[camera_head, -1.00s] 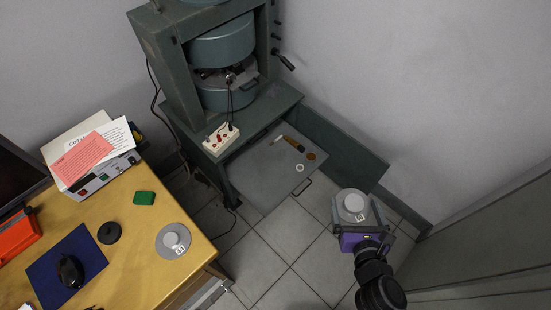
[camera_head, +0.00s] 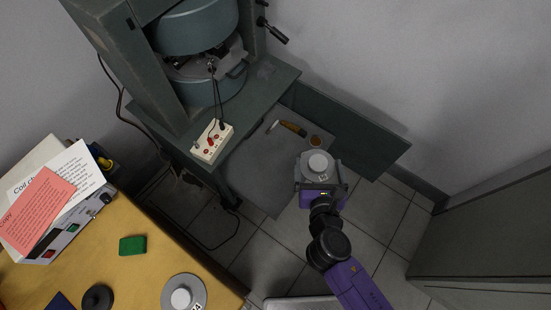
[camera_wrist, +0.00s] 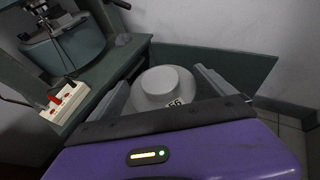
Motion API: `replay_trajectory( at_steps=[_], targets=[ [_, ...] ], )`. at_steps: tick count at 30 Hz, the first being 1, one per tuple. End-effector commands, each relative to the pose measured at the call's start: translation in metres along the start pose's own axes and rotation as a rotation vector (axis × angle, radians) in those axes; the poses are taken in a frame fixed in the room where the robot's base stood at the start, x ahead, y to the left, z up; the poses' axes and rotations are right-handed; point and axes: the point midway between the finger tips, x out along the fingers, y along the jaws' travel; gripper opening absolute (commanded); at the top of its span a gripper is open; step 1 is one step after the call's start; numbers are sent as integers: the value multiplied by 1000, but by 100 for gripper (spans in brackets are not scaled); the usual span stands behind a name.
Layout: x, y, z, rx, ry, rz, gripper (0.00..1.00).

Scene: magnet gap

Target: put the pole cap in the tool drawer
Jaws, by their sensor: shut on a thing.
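My gripper (camera_head: 318,172) is shut on a grey pole cap (camera_head: 318,162), a disc with a raised round knob. The cap also shows in the wrist view (camera_wrist: 163,85) between the two fingers, with part of a black-on-white label visible. The tool drawer (camera_head: 262,180) is pulled out below the magnet's bench. In the head view my gripper and the cap are over the drawer's front right part and hide it. I cannot tell how high above it they are. A screwdriver-like tool (camera_head: 293,128) and a brown round thing (camera_head: 316,141) lie at the drawer's back.
The magnet (camera_head: 200,75) stands behind the drawer, with a white terminal box (camera_head: 212,142) on its bench. A green panel (camera_head: 350,130) stands along the right. A second cap (camera_head: 184,293) lies on the wooden desk (camera_head: 140,275). The drawer's left part looks clear.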

Motion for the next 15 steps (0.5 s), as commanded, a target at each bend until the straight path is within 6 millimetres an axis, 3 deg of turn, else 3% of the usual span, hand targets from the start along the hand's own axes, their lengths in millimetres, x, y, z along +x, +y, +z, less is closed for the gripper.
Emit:
replay_trajectory(
  at_steps=[1,15],
  targets=[
    [11,10,-21,5,-4,-4,21],
    [56,84,-106,37,-7,-78,21]
  ],
)
